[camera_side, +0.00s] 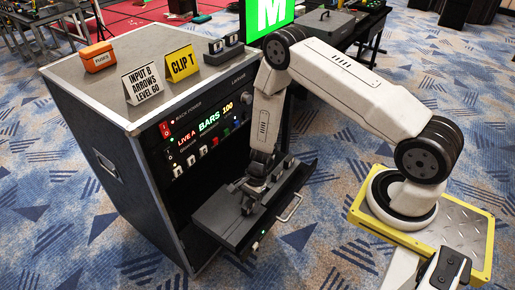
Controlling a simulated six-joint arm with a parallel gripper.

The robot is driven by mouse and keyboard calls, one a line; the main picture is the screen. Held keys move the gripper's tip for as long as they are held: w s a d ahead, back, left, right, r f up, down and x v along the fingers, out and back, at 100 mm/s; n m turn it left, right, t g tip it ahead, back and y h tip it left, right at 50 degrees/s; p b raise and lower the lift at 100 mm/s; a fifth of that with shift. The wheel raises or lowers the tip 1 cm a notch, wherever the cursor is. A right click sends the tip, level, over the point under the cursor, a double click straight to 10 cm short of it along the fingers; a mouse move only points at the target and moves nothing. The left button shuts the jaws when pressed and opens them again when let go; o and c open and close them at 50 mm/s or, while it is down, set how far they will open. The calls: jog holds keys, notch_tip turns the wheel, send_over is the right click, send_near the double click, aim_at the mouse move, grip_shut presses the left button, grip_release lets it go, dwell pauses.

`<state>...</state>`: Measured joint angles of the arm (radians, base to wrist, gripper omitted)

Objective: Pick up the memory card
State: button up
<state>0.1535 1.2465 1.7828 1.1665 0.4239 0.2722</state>
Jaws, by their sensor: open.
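I cannot make out the memory card in this view; it may be too small or hidden. My gripper (251,201) points down over the pulled-out drawer (226,217) of the black rack case (110,137). Its jaws are open, close above the drawer's top. The wrist and fingers cover part of the drawer, and I cannot tell what lies between or behind them. Two small dark blocks with pale tops (221,47) stand at the back right of the case top.
The rack front has a lit panel (210,122). A handle (290,207) juts from the drawer. Carpet is clear in front.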

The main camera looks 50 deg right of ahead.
jog(key=shift+a+f, duration=0.25)
jog(key=shift+f, duration=0.35)
grip_shut()
